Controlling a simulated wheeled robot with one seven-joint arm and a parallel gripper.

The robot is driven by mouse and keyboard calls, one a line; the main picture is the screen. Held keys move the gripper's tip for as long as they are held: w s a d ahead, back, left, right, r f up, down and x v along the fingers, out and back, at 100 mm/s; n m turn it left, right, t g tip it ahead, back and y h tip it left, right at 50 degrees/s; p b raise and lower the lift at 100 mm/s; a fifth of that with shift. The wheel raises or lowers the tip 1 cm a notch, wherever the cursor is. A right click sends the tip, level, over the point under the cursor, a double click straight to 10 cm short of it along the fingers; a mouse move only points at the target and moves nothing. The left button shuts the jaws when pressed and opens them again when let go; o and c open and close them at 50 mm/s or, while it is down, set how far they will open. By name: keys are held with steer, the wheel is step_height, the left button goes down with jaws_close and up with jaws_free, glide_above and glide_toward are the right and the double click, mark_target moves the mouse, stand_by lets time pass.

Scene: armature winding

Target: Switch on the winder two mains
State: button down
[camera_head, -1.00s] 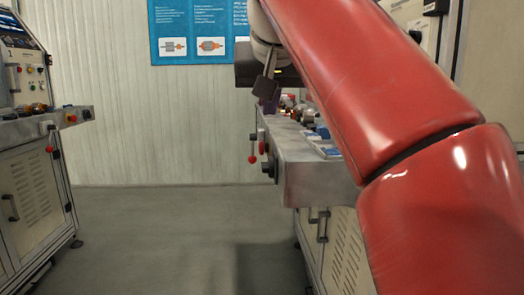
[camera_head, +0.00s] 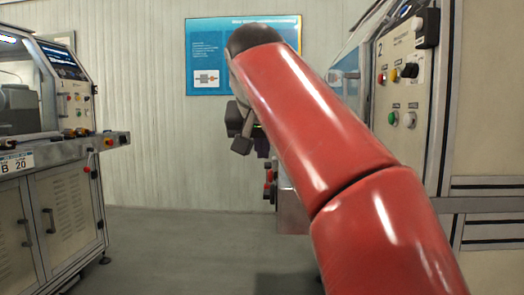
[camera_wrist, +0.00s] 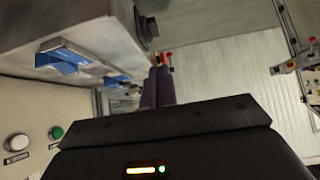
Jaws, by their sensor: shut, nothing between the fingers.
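Winder two (camera_head: 435,90) stands at the right in the head view, with a "2" on its cream panel. The panel carries a black rotary knob (camera_head: 410,70), a red button (camera_head: 381,78), a green button (camera_head: 392,119) and a pale button (camera_head: 408,119). I cannot read which control is the mains. My gripper (camera_head: 262,146) is left of the panel and apart from it, partly behind my red arm. In the wrist view its dark fingers (camera_wrist: 158,86) are together and empty. A green button (camera_wrist: 57,132) and a white button (camera_wrist: 17,142) show at the lower left there.
Another winder (camera_head: 60,150) stands at the left, with open floor (camera_head: 180,240) between. A blue poster (camera_head: 205,60) hangs on the back wall. My arm hides much of winder two's bench. A grey ledge with blue parts (camera_wrist: 65,62) lies close to the fingers in the wrist view.

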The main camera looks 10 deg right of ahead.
steer(key=b, duration=0.1)
glide_above(265, 193)
steer(key=s, duration=0.2)
step_height(265, 193, down, 4)
steer(key=f, duration=0.1)
steer(key=shift+w+a+f+b, duration=0.15)
steer(key=shift+f+b, duration=0.1)
steer(key=shift+f, duration=0.3)
steer(key=shift+s+a+f+b, duration=0.1)
steer(key=shift+f+b, duration=0.2)
steer(key=shift+f, duration=0.3)
steer(key=shift+w+a+f+b, duration=0.15)
steer(key=shift+f+b, duration=0.1)
steer(key=shift+f, duration=0.3)
steer(key=shift+s, duration=0.15)
steer(key=shift+s+f, duration=0.15)
steer(key=shift+s, duration=0.05)
steer(key=shift+r+p, duration=0.75)
steer(key=shift+p, duration=0.1)
steer(key=shift+r, duration=0.15)
